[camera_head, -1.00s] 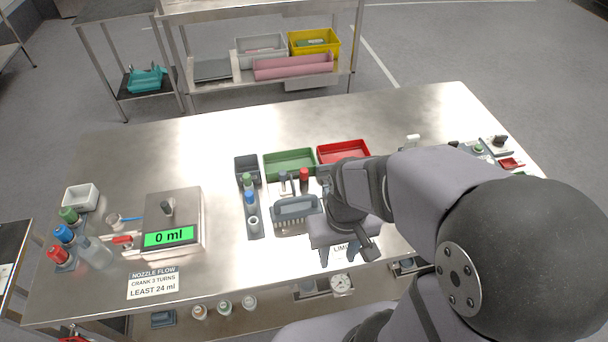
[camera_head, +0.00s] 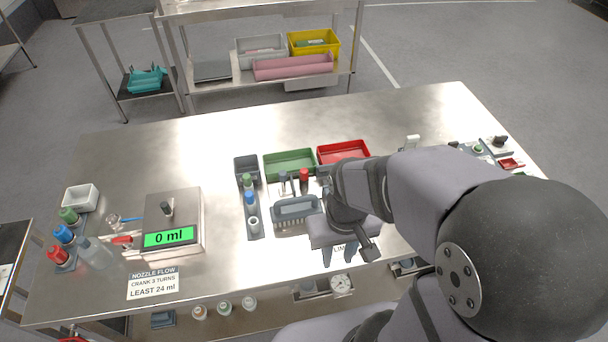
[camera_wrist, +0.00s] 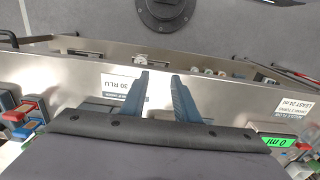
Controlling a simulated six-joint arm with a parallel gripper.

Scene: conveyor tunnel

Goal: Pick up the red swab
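A red-capped upright item (camera_head: 304,175), which may be the red swab, stands behind the grey rack (camera_head: 296,208) at mid-table. A dark-topped item (camera_head: 283,179) stands to its left. My gripper (camera_head: 339,256) is near the table's front edge, in front and to the right of the red-capped item and apart from it. In the wrist view, my gripper (camera_wrist: 161,76) has two blue-grey fingers spread apart with nothing between them. My arm hides part of the table right of the rack.
Green tray (camera_head: 290,163) and red tray (camera_head: 343,151) sit behind the rack. A strip with blue-capped item (camera_head: 250,197) stands left of it. A scale (camera_head: 173,220) reads 0 ml.

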